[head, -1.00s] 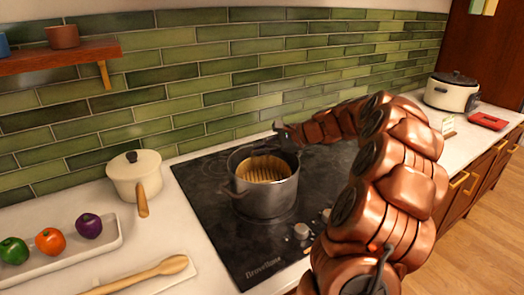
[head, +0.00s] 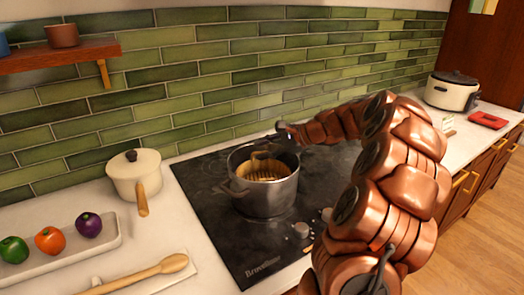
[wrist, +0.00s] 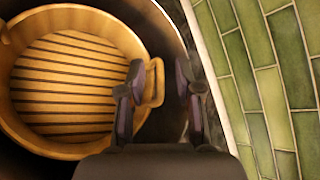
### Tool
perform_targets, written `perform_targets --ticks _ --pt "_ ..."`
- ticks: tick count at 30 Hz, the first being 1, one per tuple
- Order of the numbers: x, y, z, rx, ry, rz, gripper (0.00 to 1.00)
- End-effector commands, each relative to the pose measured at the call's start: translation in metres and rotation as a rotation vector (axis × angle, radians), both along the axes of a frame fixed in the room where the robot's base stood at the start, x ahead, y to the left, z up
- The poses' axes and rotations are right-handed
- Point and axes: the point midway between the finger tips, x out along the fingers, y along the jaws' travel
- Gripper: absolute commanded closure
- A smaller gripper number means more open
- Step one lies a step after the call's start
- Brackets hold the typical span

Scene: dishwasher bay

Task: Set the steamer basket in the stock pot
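The steamer basket (head: 266,174), tan with a slatted bottom, sits inside the steel stock pot (head: 265,201) on the cooktop. In the wrist view the basket (wrist: 70,140) fills the left side, with the dark pot wall around it, and its small loop handle (wrist: 157,83) faces my gripper. My gripper (wrist: 162,80) is open, its two dark fingers apart. The handle shows between them, closer to the left finger; I cannot tell whether they touch. In the head view my gripper (head: 284,136) is at the pot's back right rim, its fingertips partly hidden.
A cream saucepan (head: 136,180) stands left of the black cooktop (head: 215,226). A tray (head: 70,245) of vegetables and a wooden spoon (head: 145,274) lie at front left. A white cooker (head: 452,94) and red item (head: 488,120) are far right. Green tiles rise behind.

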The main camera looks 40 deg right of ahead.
Motion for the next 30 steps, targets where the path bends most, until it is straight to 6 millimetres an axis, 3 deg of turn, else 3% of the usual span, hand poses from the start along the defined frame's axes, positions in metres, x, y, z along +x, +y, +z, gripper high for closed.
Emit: perform_targets --ticks 18,27,30 --pt "-0.070 -0.053 0.049 0.000 -0.001 -0.002 0.66" --pt "-0.077 -0.059 0.055 -0.001 -0.001 -0.002 0.66" --pt "-0.076 -0.052 0.055 -0.008 0.001 0.011 0.66"
